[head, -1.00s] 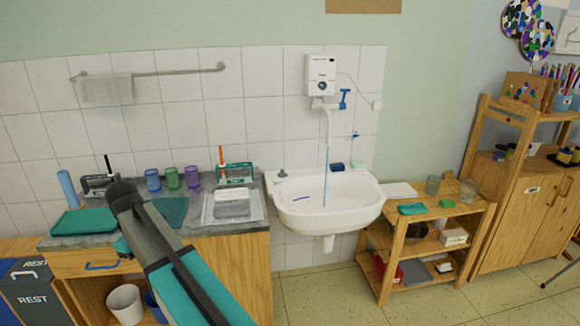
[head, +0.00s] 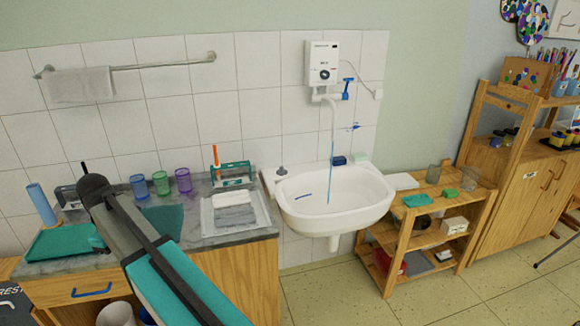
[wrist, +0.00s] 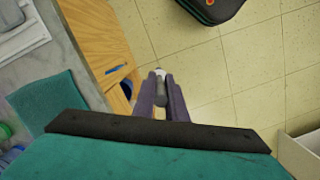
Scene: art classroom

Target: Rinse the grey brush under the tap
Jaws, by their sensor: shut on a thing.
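My gripper (wrist: 161,85) points down over the floor in the wrist view, its fingers shut on a slim grey thing with a whitish end, which looks like the grey brush (wrist: 158,74). Most of the brush is hidden between the fingers. In the head view my arm hides gripper and brush. The tap (head: 329,106) hangs under a white wall heater, with a blue lever (head: 347,88). A thin blue stream of water (head: 331,165) falls from it into the white basin (head: 365,212). The arm is left of the basin, over the counter's front.
The counter (head: 120,251) left of the basin bears a metal tray (head: 262,217), coloured cups (head: 160,183), a teal cloth (wrist: 45,105) and a rack (head: 232,183) with an orange-handled brush. A wooden shelf (head: 395,245) stands right of the basin. The floor before the basin looks clear.

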